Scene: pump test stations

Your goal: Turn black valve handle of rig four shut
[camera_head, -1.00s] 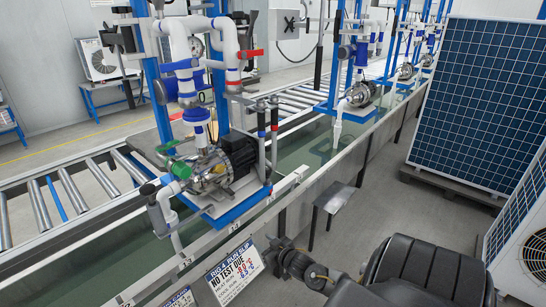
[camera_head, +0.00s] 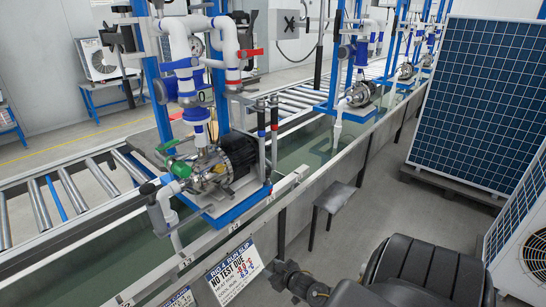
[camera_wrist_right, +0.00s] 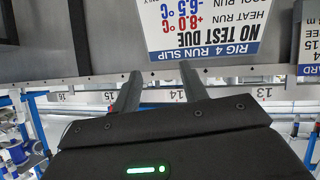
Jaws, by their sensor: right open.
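The nearest pump rig stands on a blue-edged tray (camera_head: 222,221) over the trough. Its slip (camera_head: 236,272) hangs on the trough's front wall and also shows upside down in the right wrist view (camera_wrist_right: 205,28), reading "RIG 4 RUN SLIP". A black handle end (camera_head: 147,189) shows at the rig's lower left, by a white elbow pipe; its turn position is unclear. The rig also has a green handle (camera_head: 178,143) and a red handle (camera_head: 250,54). My right gripper (camera_head: 282,272) is low beside the slip, away from the handles. Its fingers are apart and empty in the wrist view (camera_wrist_right: 162,85). My left gripper is out of view.
A metal trough rail (camera_head: 290,184) runs between my right gripper and the rig. A small grey stool (camera_head: 336,195) stands beyond the gripper. Solar panels (camera_head: 482,100) and a white fan unit (camera_head: 528,240) stand at the right. More rigs (camera_head: 363,92) line the trough.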

